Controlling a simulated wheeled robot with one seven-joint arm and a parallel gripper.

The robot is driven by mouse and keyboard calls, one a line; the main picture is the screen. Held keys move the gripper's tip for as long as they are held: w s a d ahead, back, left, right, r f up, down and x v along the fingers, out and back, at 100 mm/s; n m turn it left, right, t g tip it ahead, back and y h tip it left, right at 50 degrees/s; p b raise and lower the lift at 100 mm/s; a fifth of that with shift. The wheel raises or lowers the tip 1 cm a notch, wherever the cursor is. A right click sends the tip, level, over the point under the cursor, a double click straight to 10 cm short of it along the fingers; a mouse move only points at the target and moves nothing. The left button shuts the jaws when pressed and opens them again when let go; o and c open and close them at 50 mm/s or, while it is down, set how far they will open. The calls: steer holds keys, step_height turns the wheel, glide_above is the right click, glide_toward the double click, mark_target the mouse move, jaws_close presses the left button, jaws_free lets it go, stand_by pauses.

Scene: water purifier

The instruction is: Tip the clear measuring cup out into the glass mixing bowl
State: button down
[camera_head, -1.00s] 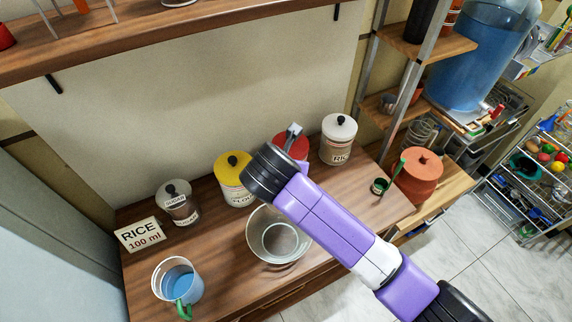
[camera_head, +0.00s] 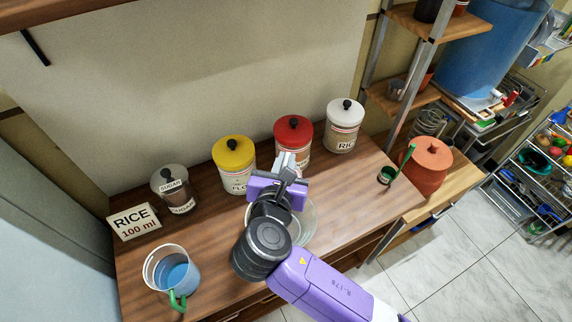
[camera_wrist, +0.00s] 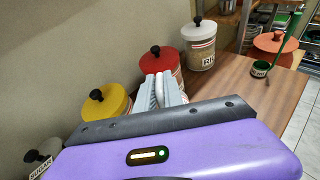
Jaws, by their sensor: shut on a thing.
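A clear cup with blue contents and a green handle (camera_head: 171,272) stands upright on the counter at the lower left in the head view; it looks like the measuring cup. The glass mixing bowl (camera_head: 309,226) stands mid-counter, partly hidden behind my arm. My gripper (camera_head: 287,163) is above the back of the bowl, in front of the red canister. In the wrist view its fingers (camera_wrist: 160,88) are close together around a small pale thing that I cannot identify. The clear cup is well left of my gripper and not touching it.
A sugar jar (camera_head: 175,188), a yellow flour canister (camera_head: 234,162), the red canister (camera_head: 294,132) and a white rice canister (camera_head: 344,125) line the back. A "RICE 100 ml" card (camera_head: 134,221) stands left. A small green cup (camera_head: 386,176) and an orange pot (camera_head: 426,168) are right.

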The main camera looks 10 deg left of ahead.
steer(key=shift+s+f+t+b, duration=0.4)
steer(key=shift+s+t+b, duration=0.4)
steer(key=shift+b, duration=1.95)
steer(key=shift+s+f+t+b, duration=0.5)
steer(key=shift+t+b, duration=0.4)
steer(key=shift+b, duration=1.85)
steer(key=s+f+t+b, duration=0.1)
steer(key=s+t+b, duration=0.8)
steer(key=b, duration=1.6)
steer(key=shift+s+a+t+h, duration=0.2)
steer(key=shift+t+h, duration=0.1)
steer(key=shift+t, duration=0.1)
steer(key=shift+s+b, duration=0.25)
steer(key=shift+b, duration=0.25)
